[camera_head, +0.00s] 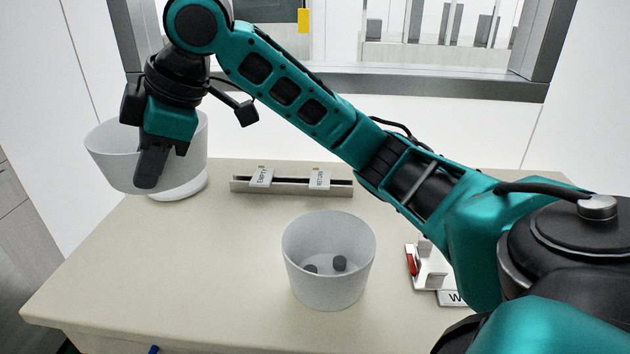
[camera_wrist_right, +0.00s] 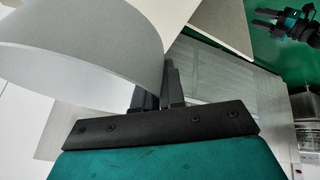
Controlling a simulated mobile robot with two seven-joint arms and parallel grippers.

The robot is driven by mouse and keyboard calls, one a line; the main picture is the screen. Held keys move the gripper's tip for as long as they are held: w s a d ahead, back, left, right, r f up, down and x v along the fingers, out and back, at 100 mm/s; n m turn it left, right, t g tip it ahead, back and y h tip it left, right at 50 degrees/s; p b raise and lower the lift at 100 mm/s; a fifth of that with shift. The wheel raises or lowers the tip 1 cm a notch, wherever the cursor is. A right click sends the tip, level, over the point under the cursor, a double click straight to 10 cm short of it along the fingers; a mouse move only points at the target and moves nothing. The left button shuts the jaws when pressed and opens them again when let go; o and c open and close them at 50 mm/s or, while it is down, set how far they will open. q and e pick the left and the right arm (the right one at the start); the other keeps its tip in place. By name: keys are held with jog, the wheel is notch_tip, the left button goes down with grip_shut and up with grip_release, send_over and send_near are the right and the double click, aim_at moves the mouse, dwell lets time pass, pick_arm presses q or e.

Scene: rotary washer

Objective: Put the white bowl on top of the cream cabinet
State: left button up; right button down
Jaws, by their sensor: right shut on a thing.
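A white bowl (camera_head: 108,155), a plain tapered tub, is at the far left corner of the cream cabinet top (camera_head: 190,270). In the right wrist view, the fingers (camera_wrist_right: 160,88) pinch the rim of the bowl (camera_wrist_right: 75,55). The bowl is slightly tilted and overlaps a white round base (camera_head: 182,189); I cannot tell whether they touch. A second white bowl (camera_head: 328,285) stands upright at the middle front with dark pieces inside. My left gripper (camera_wrist_right: 262,22) looks open, far off in the right wrist view.
A low metal rail with two labelled tags (camera_head: 290,185) lies along the back. A small white holder with a red part (camera_head: 428,268) stands at the right, beneath my right arm. A window frame (camera_head: 400,85) is behind. The left front of the top is clear.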

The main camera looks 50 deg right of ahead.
pick_arm(q)
jog(key=shift+s, duration=0.15)
jog(key=shift+a+r, duration=0.1)
pick_arm(e)
jog(key=shift+f, duration=9.95)
jog(key=shift+f, duration=0.1)
jog(key=c, duration=1.2)
grip_release()
jog(key=shift+s, duration=0.1)
pick_arm(q)
jog(key=shift+s, duration=0.1)
